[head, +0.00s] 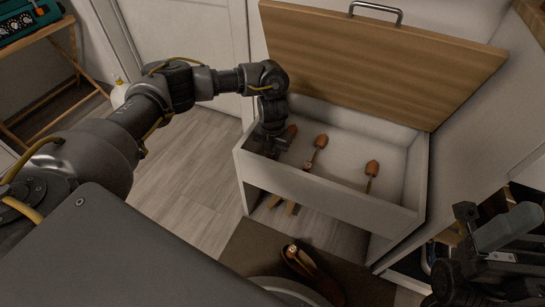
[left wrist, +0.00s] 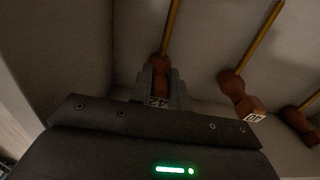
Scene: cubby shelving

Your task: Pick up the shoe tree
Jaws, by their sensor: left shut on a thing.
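Several shoe trees with reddish-brown wooden ends and thin rods lie in the white bin (head: 330,195). My left gripper (head: 268,143) reaches down into the bin's left end. In the left wrist view, its fingers (left wrist: 162,95) are shut on the brown, tagged end of the leftmost shoe tree (left wrist: 160,72). The other end of this shoe tree (head: 291,131) shows beside the gripper in the head view. The middle shoe tree (head: 320,141) and the right shoe tree (head: 372,168) lie apart from the gripper. My right gripper (head: 490,250) is at the lower right, its jaws unclear.
The bin's wooden lid (head: 380,60) with a metal handle stands open behind it. A brown shoe (head: 308,268) is on the dark mat (head: 245,245) below. A wooden stand (head: 40,75) holds a green device (head: 28,18) at upper left. Floor left of the bin is clear.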

